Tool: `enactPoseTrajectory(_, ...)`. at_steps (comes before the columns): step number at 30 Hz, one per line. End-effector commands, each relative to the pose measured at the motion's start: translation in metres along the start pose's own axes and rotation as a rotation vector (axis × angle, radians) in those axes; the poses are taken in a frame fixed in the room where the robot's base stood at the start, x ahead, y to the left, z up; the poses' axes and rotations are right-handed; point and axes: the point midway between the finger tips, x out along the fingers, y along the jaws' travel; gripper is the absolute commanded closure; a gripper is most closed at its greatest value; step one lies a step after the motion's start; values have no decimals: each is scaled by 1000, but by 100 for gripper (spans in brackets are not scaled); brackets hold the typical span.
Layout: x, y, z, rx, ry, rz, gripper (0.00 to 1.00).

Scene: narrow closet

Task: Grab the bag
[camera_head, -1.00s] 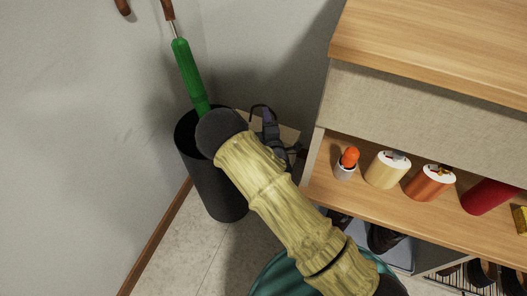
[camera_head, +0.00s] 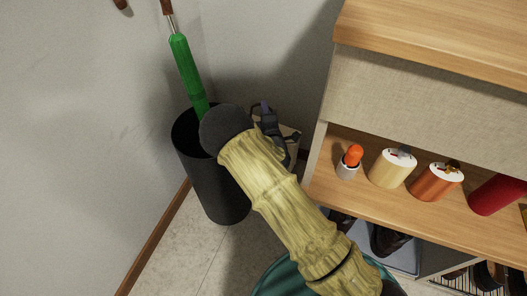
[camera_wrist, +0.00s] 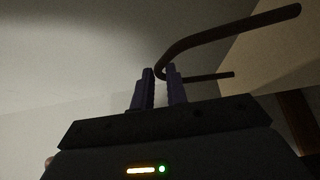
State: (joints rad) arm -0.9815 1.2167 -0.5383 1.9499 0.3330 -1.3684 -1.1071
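The bag (camera_head: 291,134) is a pale beige shape partly hidden behind my gripper in the head view, between the black bin and the shelf unit. In the wrist view its beige side (camera_wrist: 275,55) is at the right, with a dark brown curved handle (camera_wrist: 225,30) reaching left toward my fingers. My gripper (camera_wrist: 160,72) has its two dark purple fingers close together, with the bend of the handle between their tips and a narrow gap below. It appears shut on the handle. In the head view my gripper (camera_head: 266,112) is small and dark, and my arm covers part of the scene.
A black bin (camera_head: 212,180) holding a green umbrella (camera_head: 187,70) stands left of the bag against the wall. Tiled floor (camera_head: 185,240) shows below the bin.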

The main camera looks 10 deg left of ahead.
Motion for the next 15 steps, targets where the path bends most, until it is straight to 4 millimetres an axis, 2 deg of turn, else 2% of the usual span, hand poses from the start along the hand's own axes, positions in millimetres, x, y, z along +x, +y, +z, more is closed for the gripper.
enactPoseTrajectory(1, 0, 0, 0, 0, 0, 0, 96)
enactPoseTrajectory(2, 0, 0, 0, 0, 0, 0, 100)
enactPoseTrajectory(15, 0, 0, 0, -1, 0, -1, 100)
